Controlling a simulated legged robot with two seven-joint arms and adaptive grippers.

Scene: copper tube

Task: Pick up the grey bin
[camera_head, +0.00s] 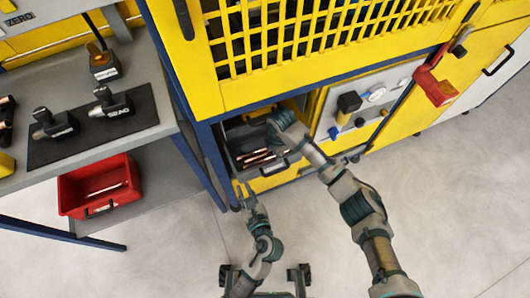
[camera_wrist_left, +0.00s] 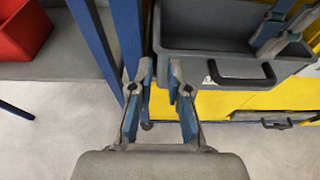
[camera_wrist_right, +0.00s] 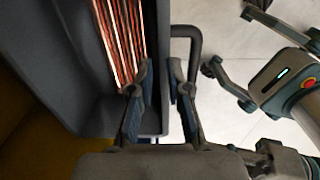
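The grey bin (camera_head: 236,138) stands in the low opening of the yellow machine, with copper tubes (camera_head: 257,157) inside. In the left wrist view the bin (camera_wrist_left: 225,65) shows its front wall, label and dark handle (camera_wrist_left: 240,78). My left gripper (camera_head: 244,190) is open and empty, in front of and left of the bin; its fingers (camera_wrist_left: 160,75) point at the bin's left front corner area. My right gripper (camera_head: 279,125) is over the bin. In the right wrist view its fingers (camera_wrist_right: 160,72) are apart, near the bin's handle-side rim; contact cannot be told.
A blue frame post (camera_wrist_left: 128,35) stands just left of the bin. A red bin (camera_head: 100,187) sits on the lower shelf of the grey bench at left. The yellow grille (camera_head: 330,40) hangs above the opening. The floor in front is clear.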

